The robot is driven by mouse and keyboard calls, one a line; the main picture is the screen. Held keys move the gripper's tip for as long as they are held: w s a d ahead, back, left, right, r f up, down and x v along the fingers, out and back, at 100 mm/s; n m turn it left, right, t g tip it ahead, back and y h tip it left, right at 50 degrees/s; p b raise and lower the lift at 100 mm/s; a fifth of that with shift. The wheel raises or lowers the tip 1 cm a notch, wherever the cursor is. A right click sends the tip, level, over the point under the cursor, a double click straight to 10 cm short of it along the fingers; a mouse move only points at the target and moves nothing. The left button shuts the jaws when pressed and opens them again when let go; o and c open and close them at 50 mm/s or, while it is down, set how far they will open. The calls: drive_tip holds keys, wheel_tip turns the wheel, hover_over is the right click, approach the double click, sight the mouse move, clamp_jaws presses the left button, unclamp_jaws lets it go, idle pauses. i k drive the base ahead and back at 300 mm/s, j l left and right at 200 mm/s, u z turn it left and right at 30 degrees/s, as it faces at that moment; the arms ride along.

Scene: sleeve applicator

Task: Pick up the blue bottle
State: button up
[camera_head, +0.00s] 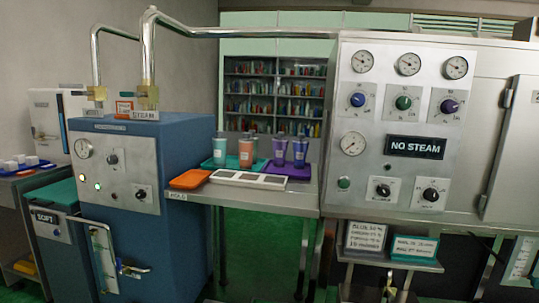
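Several small bottles or cups with clear tops stand upright on the metal side table (312,198) between the two machines. One is teal (220,150), one is orange (246,154), and two on the right, one left (279,152) and one right (299,153), look violet to blue-violet. I cannot tell for sure which of them is the blue bottle. The teal and orange ones stand on a green tray (207,163), and the violet ones on a purple tray (293,172). My gripper is not in view.
An orange tray (189,179) and a pale rack (249,180) lie at the table's front. A blue machine (180,225) stands left, with a pipe (148,60) above. A grey panel (430,120) reading "NO STEAM" stands right. Green floor (258,255) shows below the table.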

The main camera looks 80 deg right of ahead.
sight(301, 146)
drive_tip(key=i+j+z, duration=0.3)
drive_tip(key=i, duration=0.2)
drive_tip(key=i+j+z, duration=0.45)
drive_tip(key=z, duration=2.25)
